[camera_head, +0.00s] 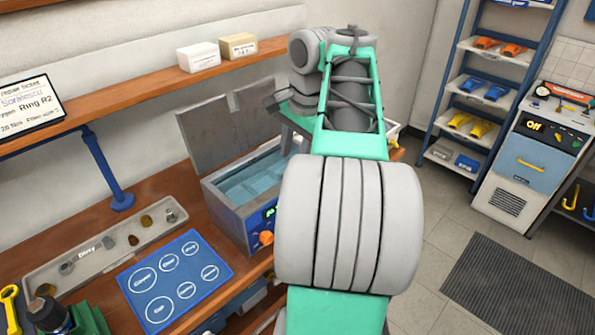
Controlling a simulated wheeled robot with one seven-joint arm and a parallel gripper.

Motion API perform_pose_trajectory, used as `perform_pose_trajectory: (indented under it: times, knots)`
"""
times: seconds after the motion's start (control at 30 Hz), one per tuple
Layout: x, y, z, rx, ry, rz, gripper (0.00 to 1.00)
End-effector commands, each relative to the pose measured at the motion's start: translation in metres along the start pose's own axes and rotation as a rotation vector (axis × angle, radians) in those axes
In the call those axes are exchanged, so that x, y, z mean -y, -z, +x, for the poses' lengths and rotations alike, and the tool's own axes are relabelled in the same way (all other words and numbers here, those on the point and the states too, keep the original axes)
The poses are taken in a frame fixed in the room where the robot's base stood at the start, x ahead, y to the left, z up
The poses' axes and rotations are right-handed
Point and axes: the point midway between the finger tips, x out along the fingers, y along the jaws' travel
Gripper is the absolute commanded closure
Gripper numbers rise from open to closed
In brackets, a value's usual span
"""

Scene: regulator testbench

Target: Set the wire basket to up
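An open tank (228,207) with blue liquid (254,180) stands on the wooden bench, its grey lid (228,125) raised behind it. I cannot clearly make out the wire basket; my arm covers the tank's right part. My arm reaches over the bench from the front. A dark grey part that looks like my gripper (284,104) shows at the arm's far left side, above the tank's right back. Its fingertips are not clear, and I cannot tell whether it is open or touches anything.
A grey tray (60,262) with small parts and a blue mat (174,281) with ringed labels lie left of the tank. An orange knob (266,238) is on the tank's front. A shelf with two boxes (198,57) runs above. Open floor (440,240) lies to the right.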

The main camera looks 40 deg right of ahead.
Motion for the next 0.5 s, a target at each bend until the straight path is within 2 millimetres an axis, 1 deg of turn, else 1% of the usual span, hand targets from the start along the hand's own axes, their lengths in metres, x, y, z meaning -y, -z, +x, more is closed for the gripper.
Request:
perform_pose_trajectory:
  times: [0.03,0.1,0.17,0.3,0.4,0.5]
  knots:
    - [-0.006,0.012,-0.002,-0.007,-0.005,0.044,0.64]
    - [-0.01,0.018,0.002,-0.009,-0.01,0.071,0.64]
    - [-0.011,0.018,0.012,-0.009,-0.011,0.075,0.64]
    - [-0.012,0.018,0.042,-0.01,-0.008,0.074,0.64]
    - [-0.011,0.018,0.059,-0.011,-0.008,0.073,0.64]
    - [-0.011,0.018,0.069,-0.011,-0.008,0.073,0.64]
